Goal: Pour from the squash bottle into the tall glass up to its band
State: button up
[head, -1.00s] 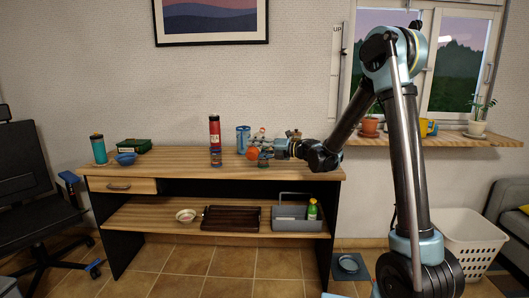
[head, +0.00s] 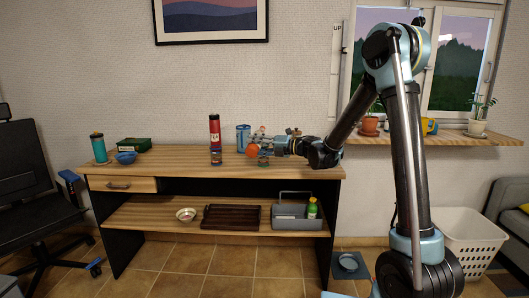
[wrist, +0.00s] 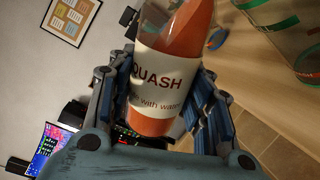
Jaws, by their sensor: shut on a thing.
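My gripper (wrist: 160,105) is shut on the squash bottle (wrist: 158,65), with a finger on either side. The bottle holds orange liquid and has a white label reading "SQUASH"; its top is cut off by the frame. The bottle looks strongly tilted against the room. In the head view my gripper (head: 275,145) is above the right part of the desk, and the orange bottle (head: 253,149) shows small at its end. A clear vessel with green bands (wrist: 308,62) at the right of the wrist view may be the tall glass; its fill cannot be told.
On the desk (head: 180,165) stand a red bottle (head: 214,130), a jar (head: 216,158), a blue cup (head: 243,132) and a small dark container (head: 264,161) near my gripper. A teal tumbler (head: 99,148), blue bowl (head: 125,157) and green box (head: 133,144) are at the left. The desk's left-middle is clear.

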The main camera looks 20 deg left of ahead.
jog(key=shift+s+r+m+p, duration=0.15)
jog(key=shift+r+m+p, duration=0.25)
jog(key=shift+r, duration=0.1)
dwell(0.8)
jog(key=shift+s+r+m+p, duration=0.1)
jog(key=shift+r+m+p, duration=0.05)
jog(key=shift+m+p, duration=0.55)
dwell(1.7)
jog(key=shift+r+m, duration=0.5)
dwell(1.6)
